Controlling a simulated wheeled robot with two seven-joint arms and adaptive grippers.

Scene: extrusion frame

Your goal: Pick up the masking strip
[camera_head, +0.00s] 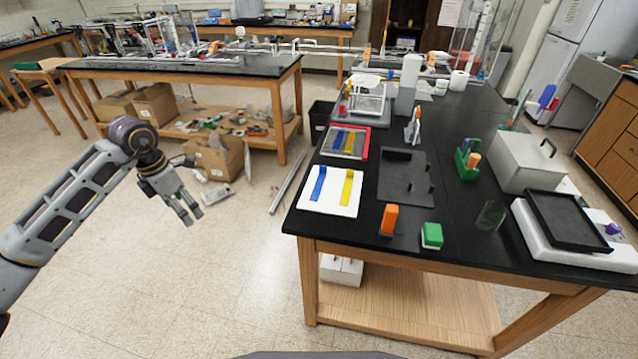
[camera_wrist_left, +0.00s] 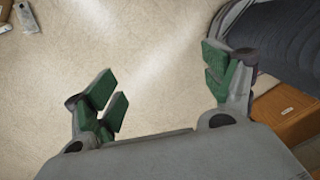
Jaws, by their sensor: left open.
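A blue strip (camera_head: 319,183) and a yellow strip (camera_head: 347,187) stand out on a white board (camera_head: 333,206) at the left front of the black table. I cannot tell which strip is the masking strip. My left gripper (camera_head: 189,215) hangs over the open floor, left of the table and well apart from the board. In the left wrist view (camera_wrist_left: 162,88) its green-padded fingers are spread, with only floor between them. No strip shows in that view. My right gripper is not in view.
The black table (camera_head: 455,243) also holds a red-rimmed tray (camera_head: 346,155), a dark flat plate (camera_head: 404,180), an orange block (camera_head: 389,219), a green block (camera_head: 432,235) and a black tray (camera_head: 567,220) on a white base. Open floor (camera_head: 240,270) lies between my left arm and the table.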

